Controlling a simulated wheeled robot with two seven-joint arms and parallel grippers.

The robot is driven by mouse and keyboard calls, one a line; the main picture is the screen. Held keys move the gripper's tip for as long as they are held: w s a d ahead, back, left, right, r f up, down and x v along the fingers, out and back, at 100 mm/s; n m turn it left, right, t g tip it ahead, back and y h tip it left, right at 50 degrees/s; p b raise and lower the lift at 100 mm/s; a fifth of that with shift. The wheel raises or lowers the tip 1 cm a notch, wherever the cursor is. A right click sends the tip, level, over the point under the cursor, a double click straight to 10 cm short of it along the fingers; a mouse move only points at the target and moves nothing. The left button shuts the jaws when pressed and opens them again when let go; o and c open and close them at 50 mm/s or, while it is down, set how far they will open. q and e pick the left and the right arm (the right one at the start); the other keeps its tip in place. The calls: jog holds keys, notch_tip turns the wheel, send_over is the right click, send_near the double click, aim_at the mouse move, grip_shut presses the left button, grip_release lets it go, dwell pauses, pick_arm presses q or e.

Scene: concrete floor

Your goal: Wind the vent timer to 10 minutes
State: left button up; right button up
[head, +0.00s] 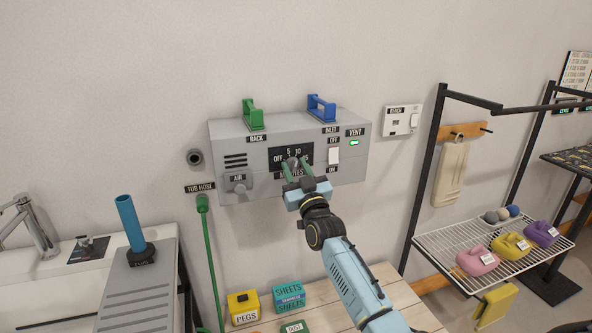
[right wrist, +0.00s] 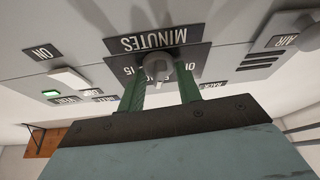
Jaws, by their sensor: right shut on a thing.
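The vent timer is a grey knob (head: 292,162) on a black dial plate (head: 277,154) at the middle of the grey wall box (head: 225,140). In the right wrist view the knob (right wrist: 158,70) sits between the fingertips, upside down with the labels. The gripper hides part of the dial, and I cannot tell which mark the knob points to. My left gripper is out of view.
A green hose (head: 206,240) hangs left. A wooden table (head: 395,290) stands below.

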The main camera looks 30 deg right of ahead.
jog(key=o, duration=0.9)
jog(key=shift+o, duration=0.2)
jog(key=v, duration=1.3)
jog(key=shift+s+f, duration=0.15)
jog(key=shift+s, duration=0.05)
